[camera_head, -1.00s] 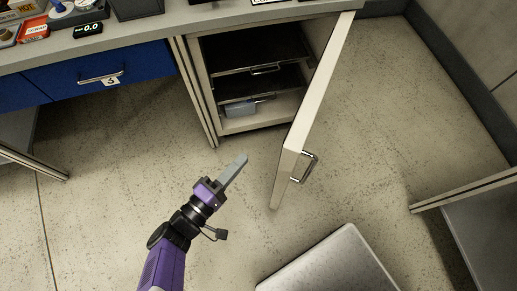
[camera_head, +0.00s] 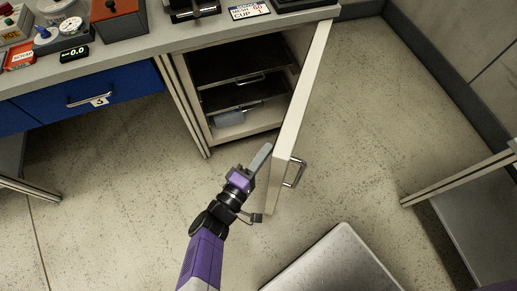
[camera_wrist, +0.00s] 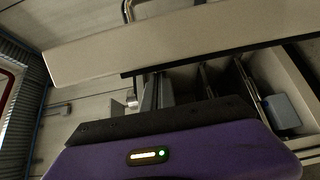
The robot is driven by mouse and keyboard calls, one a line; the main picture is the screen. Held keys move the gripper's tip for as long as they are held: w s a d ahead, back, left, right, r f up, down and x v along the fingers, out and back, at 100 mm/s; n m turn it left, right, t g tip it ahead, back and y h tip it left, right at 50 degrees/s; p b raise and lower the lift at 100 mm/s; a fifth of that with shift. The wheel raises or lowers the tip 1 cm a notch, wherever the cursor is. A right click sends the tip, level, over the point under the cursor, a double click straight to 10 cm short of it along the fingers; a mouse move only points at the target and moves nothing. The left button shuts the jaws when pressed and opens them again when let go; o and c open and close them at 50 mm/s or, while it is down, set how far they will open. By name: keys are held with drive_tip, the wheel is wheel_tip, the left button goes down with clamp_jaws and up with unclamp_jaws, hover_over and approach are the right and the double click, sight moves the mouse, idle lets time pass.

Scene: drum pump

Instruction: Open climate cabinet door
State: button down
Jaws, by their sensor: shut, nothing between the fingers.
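The climate cabinet (camera_head: 205,125) stands under the bench with its pale door (camera_head: 303,108) swung well open, towards me and to the right. The door's metal handle (camera_head: 295,173) is on its outer face, to the right. My gripper (camera_head: 261,156) is shut and empty. Its fingertips are beside the door's inner face near the free edge; I cannot tell whether they touch it. In the wrist view the door (camera_wrist: 190,35) runs across the top, with part of the handle (camera_wrist: 128,10) beyond it.
Inside the cabinet are dark shelves with handles and a grey-blue box (camera_head: 229,118), also in the wrist view (camera_wrist: 281,111). A blue drawer (camera_head: 90,95) is at left. A grey metal-topped piece (camera_head: 335,265) stands in front. The floor right of the door is clear.

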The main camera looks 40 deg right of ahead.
drive_tip(key=shift+s, duration=0.1)
drive_tip(key=s+d+t+p, duration=0.1)
drive_tip(key=s+p, duration=0.1)
drive_tip(key=s+d+n+t+y+p, duration=0.1)
drive_tip(key=s+d, duration=0.1)
drive_tip(key=s, duration=0.1)
drive_tip(key=s+d+n+t+p, duration=0.1)
drive_tip(key=s+d+p, duration=0.1)
drive_tip(key=s, duration=0.1)
drive_tip(key=shift+r+y+p, duration=0.35)
drive_tip(key=shift+y, duration=0.05)
drive_tip(key=s+d+n+t+y+b, duration=0.1)
drive_tip(key=s+d+n+t+y, duration=0.1)
drive_tip(key=s+d, duration=0.4)
drive_tip(key=s+d+n+t+y+b, duration=0.1)
drive_tip(key=s+d, duration=0.5)
drive_tip(key=d, duration=0.7)
drive_tip(key=s+d+n+t+y, duration=0.4)
drive_tip(key=s+d, duration=0.2)
drive_tip(key=d, duration=0.4)
drive_tip(key=shift+s+f+y+b, duration=0.25)
drive_tip(key=shift+f+y+b, duration=0.05)
drive_tip(key=shift+f+b, duration=0.1)
drive_tip(key=shift+a, duration=0.1)
